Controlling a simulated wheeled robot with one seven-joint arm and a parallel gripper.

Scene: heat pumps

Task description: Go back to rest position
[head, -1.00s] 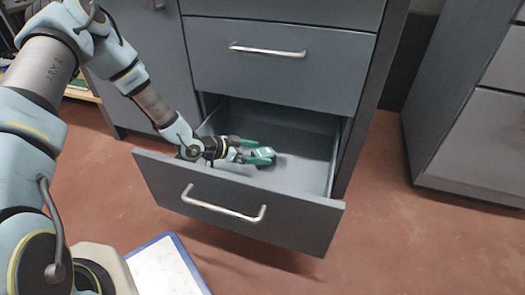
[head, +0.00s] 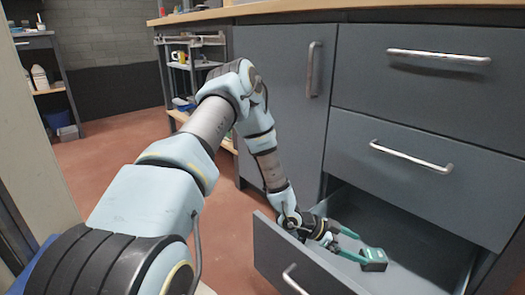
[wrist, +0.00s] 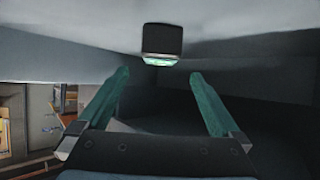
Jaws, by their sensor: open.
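My gripper (head: 356,246) reaches over the front of the open lower drawer (head: 296,268) and into it. Its two green fingers are spread apart and empty; they also show in the wrist view (wrist: 160,75). A small dark green box-like object (head: 374,260) lies on the drawer floor just past the fingertips. In the wrist view the object (wrist: 162,40) shows as a dark block with a bright green face, beyond the fingertips and not between them. Whether a fingertip touches it, I cannot tell.
The closed drawer (head: 410,158) sits above the open one, and a cabinet door (head: 270,95) stands to its left. A shelf trolley (head: 190,75) with a yellow mug is behind. Open reddish floor (head: 105,155) lies left of the cabinets.

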